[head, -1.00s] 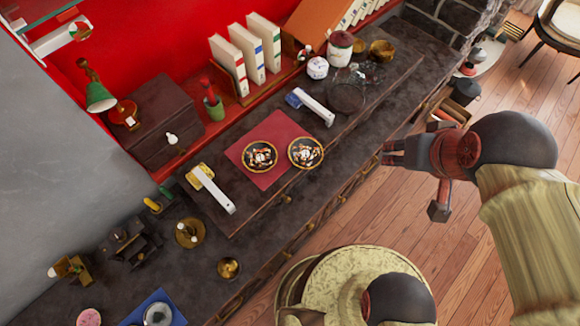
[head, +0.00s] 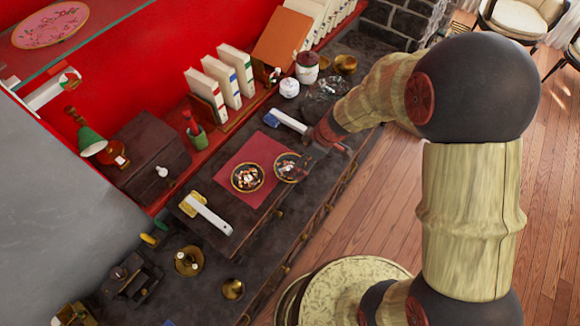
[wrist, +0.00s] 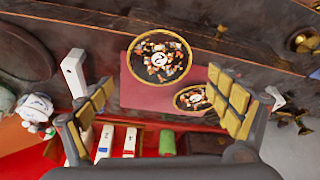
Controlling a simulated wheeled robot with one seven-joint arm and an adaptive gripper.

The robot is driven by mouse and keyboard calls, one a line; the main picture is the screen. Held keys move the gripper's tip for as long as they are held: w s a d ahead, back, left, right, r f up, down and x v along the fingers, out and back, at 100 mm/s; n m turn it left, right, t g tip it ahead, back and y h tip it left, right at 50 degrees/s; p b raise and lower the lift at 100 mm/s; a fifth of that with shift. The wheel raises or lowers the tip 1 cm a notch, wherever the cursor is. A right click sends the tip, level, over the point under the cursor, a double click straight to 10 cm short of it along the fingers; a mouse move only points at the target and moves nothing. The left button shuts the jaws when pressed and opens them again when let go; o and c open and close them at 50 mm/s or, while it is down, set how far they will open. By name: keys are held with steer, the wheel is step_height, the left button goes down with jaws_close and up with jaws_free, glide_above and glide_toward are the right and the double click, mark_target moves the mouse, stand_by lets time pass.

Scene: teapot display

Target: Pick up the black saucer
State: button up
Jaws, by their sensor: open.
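Two round black saucers with gold rims and a busy pattern lie on a red mat (head: 262,148). The left one (head: 247,177) is in full view. The right one (head: 286,168) is close by my gripper (head: 318,150), which partly covers it. In the wrist view the nearer saucer (wrist: 159,60) lies just beyond the gap between the fingertips, and the other (wrist: 190,98) is partly behind the right finger. My gripper (wrist: 160,82) is open and empty, above the counter, with its fingers wide apart on both sides of the mat. I see no contact with a saucer.
White bars flank the mat, one at its left (head: 208,212) and one at its right (head: 290,122). Books (head: 222,82) and a green cup (head: 197,136) stand behind it. A white jar (head: 289,88) and a dark glass dish (head: 318,104) are at the right.

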mark_target(290, 168)
steer(key=shift+o, duration=0.2)
steer(key=b+x, duration=0.1)
steer(key=x, duration=0.7)
steer(key=shift+d+f, duration=0.2)
steer(key=c, duration=0.3)
steer(key=c, duration=0.7)
steer(key=shift+r, duration=0.15)
